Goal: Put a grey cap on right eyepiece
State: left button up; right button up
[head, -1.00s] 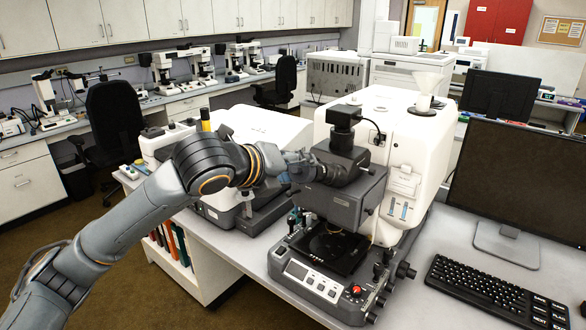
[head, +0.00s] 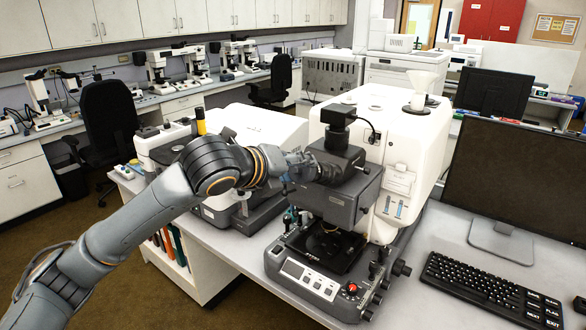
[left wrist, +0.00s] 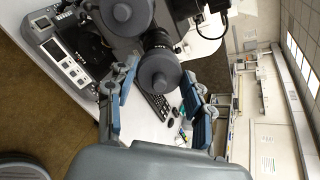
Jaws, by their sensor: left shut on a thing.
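The infrared microscope (head: 352,192) stands on the bench with its binocular head facing left. My left gripper (head: 302,165) is at the eyepieces. In the left wrist view, the blue-padded fingers (left wrist: 158,102) are on either side of a round grey cap (left wrist: 160,74), and the gripper is shut on it. The cap lies in line with one eyepiece, its dark barrel (left wrist: 157,41) showing behind. I cannot tell whether the cap is fully seated. The other eyepiece (left wrist: 126,14) also ends in a round grey face, beside the held cap. My right gripper is not in view.
The microscope's large white housing (head: 398,140) is behind the head. A second white instrument (head: 250,135) stands close behind my left arm. A monitor (head: 518,190) and keyboard (head: 490,290) are at the right. Some bare bench (head: 425,245) shows between microscope and monitor.

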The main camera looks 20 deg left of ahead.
pick_arm(q)
jog(key=shift+x, duration=0.8)
jog(key=o, duration=0.8)
jog(key=shift+o, duration=0.2)
jog(key=o, duration=0.4)
jog(key=shift+p, duration=0.3)
jog(key=shift+s+a+r+p, duration=0.15)
jog(key=shift+s+r+p, duration=0.2)
jog(key=shift+s, duration=0.1)
jog(key=shift+p+v, duration=1.45)
jog(key=shift+v, duration=1.45)
jog(key=shift+s+f, duration=0.1)
